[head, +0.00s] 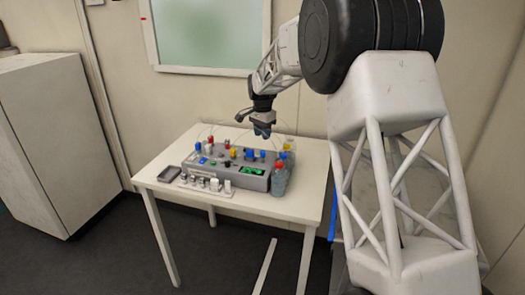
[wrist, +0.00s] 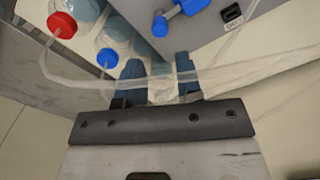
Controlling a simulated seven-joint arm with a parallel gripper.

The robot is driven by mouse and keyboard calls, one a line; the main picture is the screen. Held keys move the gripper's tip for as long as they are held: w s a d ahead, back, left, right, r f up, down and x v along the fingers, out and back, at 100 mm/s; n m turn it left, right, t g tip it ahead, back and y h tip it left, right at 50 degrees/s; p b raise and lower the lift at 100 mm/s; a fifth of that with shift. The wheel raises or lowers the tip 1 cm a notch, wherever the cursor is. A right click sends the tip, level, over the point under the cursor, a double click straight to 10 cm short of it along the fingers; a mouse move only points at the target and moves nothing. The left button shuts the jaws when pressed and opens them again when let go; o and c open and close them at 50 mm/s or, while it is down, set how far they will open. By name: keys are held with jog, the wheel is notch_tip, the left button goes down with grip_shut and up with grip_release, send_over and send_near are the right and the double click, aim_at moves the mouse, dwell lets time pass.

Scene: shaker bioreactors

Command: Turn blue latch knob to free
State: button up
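The blue latch knob (wrist: 160,26) shows at the top of the wrist view, a round end beside a blue lever piece (wrist: 190,6) on the grey bioreactor unit (wrist: 215,32). In the head view the unit (head: 222,171) stands on the table with several blue parts on top; I cannot tell which is the latch knob. My gripper (head: 262,131) hangs above the unit's back right part. In the wrist view my gripper (wrist: 159,78) has its two blue fingers apart. The knob lies beyond the fingertips, not between them. A clear tube crosses the fingers.
A red-capped bottle (wrist: 62,26) and a blue-capped bottle (wrist: 107,58) stand left of the fingers in the wrist view. Clear tubing (wrist: 85,73) runs across. A dark tray (head: 168,174) and a white vial rack (head: 205,187) are at the table's front left.

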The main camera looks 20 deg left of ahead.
jog(key=shift+f, duration=0.1)
jog(key=shift+f, duration=3.8)
grip_shut()
